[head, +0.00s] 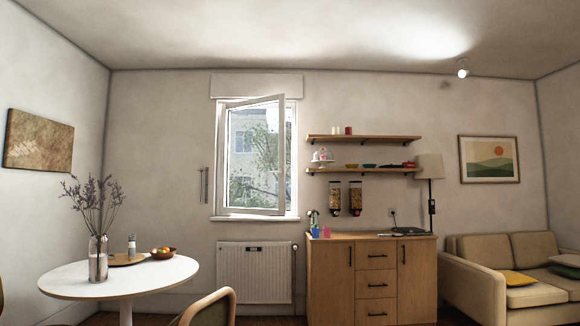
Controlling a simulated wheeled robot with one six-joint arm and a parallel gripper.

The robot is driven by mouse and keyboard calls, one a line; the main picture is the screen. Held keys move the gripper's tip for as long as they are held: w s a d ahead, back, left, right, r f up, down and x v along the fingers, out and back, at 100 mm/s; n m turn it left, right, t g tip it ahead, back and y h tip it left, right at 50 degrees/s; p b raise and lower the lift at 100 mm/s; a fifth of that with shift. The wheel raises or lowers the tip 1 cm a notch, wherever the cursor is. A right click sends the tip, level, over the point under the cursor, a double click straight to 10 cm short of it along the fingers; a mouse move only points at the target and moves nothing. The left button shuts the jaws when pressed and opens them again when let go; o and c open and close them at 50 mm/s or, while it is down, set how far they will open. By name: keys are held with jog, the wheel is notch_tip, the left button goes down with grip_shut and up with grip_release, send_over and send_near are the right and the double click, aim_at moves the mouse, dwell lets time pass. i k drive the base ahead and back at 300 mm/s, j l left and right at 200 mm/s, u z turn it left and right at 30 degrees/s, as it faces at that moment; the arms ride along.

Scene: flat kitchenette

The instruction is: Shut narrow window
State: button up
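The narrow window (222,160) is in the back wall, left of the shelves and above a white radiator. Its white-framed sash (283,160) stands ajar, swung into the room at a slant; its top edge tilts against the fixed frame. A small handle seems to show on the sash's right side, too small to tell clearly. Trees and a building show through the glass. My gripper is not in view, so whether it holds anything is hidden.
A round white table (70,282) with a vase stands at left, with a chair (213,305) in front of the radiator (254,273). A wooden cabinet (335,278) stands right of the radiator below two shelves (362,138). A beige sofa (472,290) is at right.

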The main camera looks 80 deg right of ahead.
aim_at(223, 204)
jog(key=z, duration=2.3)
jog(key=i+l+z, duration=0.1)
jog(key=i+z, duration=0.35)
jog(key=i, duration=2.55)
